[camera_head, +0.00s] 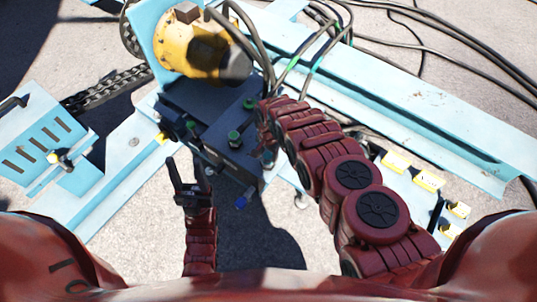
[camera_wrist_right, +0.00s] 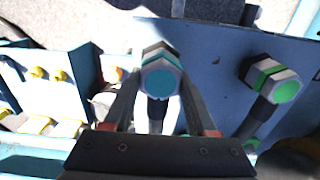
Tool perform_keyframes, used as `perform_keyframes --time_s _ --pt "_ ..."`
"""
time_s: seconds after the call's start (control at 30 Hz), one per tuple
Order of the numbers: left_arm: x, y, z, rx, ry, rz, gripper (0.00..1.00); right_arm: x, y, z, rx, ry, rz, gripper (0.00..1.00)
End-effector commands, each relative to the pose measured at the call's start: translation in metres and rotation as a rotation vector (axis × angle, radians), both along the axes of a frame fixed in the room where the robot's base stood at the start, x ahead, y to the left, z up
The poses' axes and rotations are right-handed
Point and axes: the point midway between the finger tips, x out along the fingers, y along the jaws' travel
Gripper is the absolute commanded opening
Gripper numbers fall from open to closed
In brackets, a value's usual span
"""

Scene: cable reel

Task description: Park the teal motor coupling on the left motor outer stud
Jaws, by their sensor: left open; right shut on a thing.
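The teal motor coupling (camera_wrist_right: 160,78), a grey hex piece with a teal end face, is between the two fingers of my right gripper (camera_wrist_right: 160,88) in the right wrist view. The gripper is shut on it. A dark stem shows below it; I cannot tell whether it sits on a stud. In the head view my right gripper (camera_head: 268,155) is at the right side of the dark motor block (camera_head: 208,110), and its coupling cannot be made out. The yellow motor (camera_head: 190,45) stands above this block. My left gripper (camera_head: 188,188) is open and empty, in front of the block.
Green-marked fittings (camera_head: 233,138) stand on the block; another green-marked one (camera_wrist_right: 275,82) is at right in the wrist view. A blue-ended fitting (camera_head: 241,201) points forward below the block. Light-blue rails (camera_head: 430,110) and black cables (camera_head: 440,52) lie behind and right.

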Motion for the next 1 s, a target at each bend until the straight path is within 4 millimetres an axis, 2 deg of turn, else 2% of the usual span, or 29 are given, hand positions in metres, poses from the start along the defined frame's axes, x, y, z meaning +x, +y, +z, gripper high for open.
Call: perform_keyframes --time_s 0.23,0.27,0.43,0.47,0.77,0.87,1.0 --pt "0.000 0.000 -0.004 0.000 0.000 0.000 0.50 0.000 0.000 -0.005 0.000 -0.001 0.000 0.00" --pt "0.000 0.000 -0.004 0.000 0.000 0.000 0.50 0.000 0.000 -0.005 0.000 -0.001 0.000 0.59" --pt "0.000 0.000 -0.004 0.000 0.000 0.000 0.50 0.000 0.000 -0.005 0.000 0.000 0.000 0.90" --pt "0.000 0.000 -0.004 0.000 0.000 0.000 0.50 0.000 0.000 -0.005 0.000 0.000 0.000 0.92" --pt "0.000 0.000 -0.003 0.000 0.000 0.000 0.50 0.000 0.000 -0.004 -0.001 0.001 0.000 0.92" --pt "0.000 0.000 0.002 0.000 0.000 0.000 0.50 0.000 0.000 0.001 -0.001 0.001 0.000 0.92" --pt "0.000 0.000 0.016 0.000 0.000 0.000 0.50 -0.001 0.000 0.016 0.000 0.001 0.000 0.92"
